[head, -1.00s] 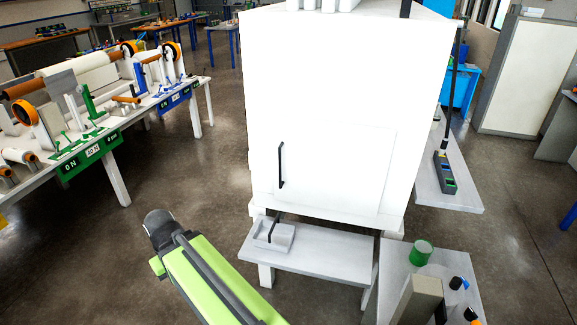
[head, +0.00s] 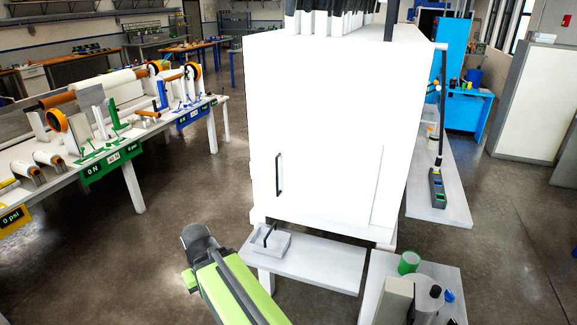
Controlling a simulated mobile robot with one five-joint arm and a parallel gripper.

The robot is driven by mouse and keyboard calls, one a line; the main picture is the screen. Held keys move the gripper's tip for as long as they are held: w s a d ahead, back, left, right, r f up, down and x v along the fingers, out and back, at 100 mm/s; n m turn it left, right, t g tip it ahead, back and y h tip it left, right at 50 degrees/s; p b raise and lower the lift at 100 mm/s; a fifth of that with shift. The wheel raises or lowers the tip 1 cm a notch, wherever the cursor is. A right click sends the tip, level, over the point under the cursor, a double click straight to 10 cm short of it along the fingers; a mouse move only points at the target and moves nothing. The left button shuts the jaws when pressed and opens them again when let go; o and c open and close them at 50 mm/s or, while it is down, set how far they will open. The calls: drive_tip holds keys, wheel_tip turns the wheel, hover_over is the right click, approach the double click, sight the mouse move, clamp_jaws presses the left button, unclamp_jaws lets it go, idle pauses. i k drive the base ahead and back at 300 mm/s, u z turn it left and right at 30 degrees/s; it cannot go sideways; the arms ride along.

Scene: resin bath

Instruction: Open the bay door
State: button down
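The bay door (head: 325,178) is a white panel on the front of a tall white cabinet (head: 335,85). It looks closed, nearly flush with the cabinet front. Its black vertical bar handle (head: 279,175) is at the door's left side. My green arm reaches up from the bottom of the head view, with its dark grey end (head: 199,240) left of and below the handle. That end is apart from the door and the cabinet. My gripper's fingers cannot be made out, and nothing is seen held.
A low white shelf (head: 325,263) with a small white tray (head: 268,242) juts out below the door. A side table (head: 437,275) with a green cylinder (head: 409,263) is at the lower right. A bench (head: 130,165) with rollers is at left. Open floor lies between bench and cabinet.

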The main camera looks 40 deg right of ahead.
sight(334, 178)
drive_tip(key=i, duration=0.85)
